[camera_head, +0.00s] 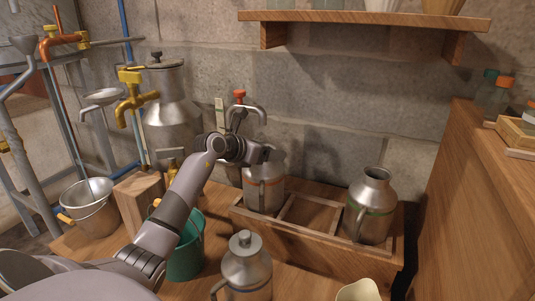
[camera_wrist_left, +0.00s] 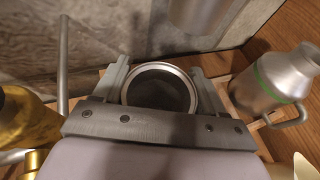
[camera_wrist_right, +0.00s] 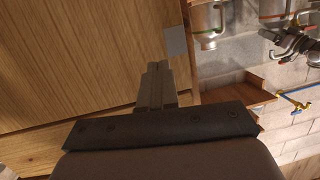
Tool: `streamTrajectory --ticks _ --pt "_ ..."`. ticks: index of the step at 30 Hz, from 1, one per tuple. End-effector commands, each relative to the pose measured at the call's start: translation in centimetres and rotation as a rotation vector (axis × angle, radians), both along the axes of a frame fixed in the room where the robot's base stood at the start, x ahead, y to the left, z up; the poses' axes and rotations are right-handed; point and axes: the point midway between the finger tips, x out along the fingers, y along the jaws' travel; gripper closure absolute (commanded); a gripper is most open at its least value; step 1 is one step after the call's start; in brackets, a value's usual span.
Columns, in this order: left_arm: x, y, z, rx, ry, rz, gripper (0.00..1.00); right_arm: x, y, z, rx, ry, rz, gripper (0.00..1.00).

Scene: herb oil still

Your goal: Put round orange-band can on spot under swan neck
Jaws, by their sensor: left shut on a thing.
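The round metal can (camera_head: 264,190) with a thin orange band is upright at the left compartment of the wooden rack. My left gripper (camera_head: 262,153) is shut on its neck; the left wrist view shows the can's open round rim (camera_wrist_left: 160,70) between the two fingers. The grey swan neck (camera_head: 246,110), with a red knob, curves out from the wall just above my left gripper. The can's base is hidden by the rack's front, so I cannot tell if it touches down. My right gripper (camera_wrist_right: 156,85) is shut and empty in the right wrist view.
A green-band can (camera_head: 372,205) stands in the rack's right compartment; the middle compartment (camera_head: 308,213) is empty. A lidded can (camera_head: 246,268) stands in front of the rack. A green bucket (camera_head: 186,255), a metal bucket (camera_head: 90,208) and a yellow tap (camera_head: 133,97) are left.

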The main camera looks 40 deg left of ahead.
Motion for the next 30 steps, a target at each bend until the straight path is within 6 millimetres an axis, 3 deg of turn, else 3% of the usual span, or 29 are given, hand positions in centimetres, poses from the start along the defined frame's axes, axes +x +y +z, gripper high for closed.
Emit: streamTrajectory --ticks 6,7,9,20,30 --pt "0.0 0.0 -0.2 0.000 -0.002 0.001 0.90 0.0 0.0 0.0 -0.002 -0.002 0.000 1.00" --pt "0.0 0.0 -0.3 -0.001 0.001 0.000 0.26 0.0 0.0 0.0 -0.003 -0.004 -0.001 1.00" --pt "0.0 0.0 -0.3 -0.001 0.000 0.000 0.04 0.0 0.0 0.0 -0.003 -0.004 -0.001 1.00" --pt "0.0 0.0 0.1 -0.001 -0.001 0.000 0.04 0.0 0.0 0.2 0.000 -0.001 0.001 1.00" --pt "-3.9 0.4 1.7 0.002 0.003 0.001 0.04 0.0 0.6 0.1 0.040 0.062 0.016 1.00"
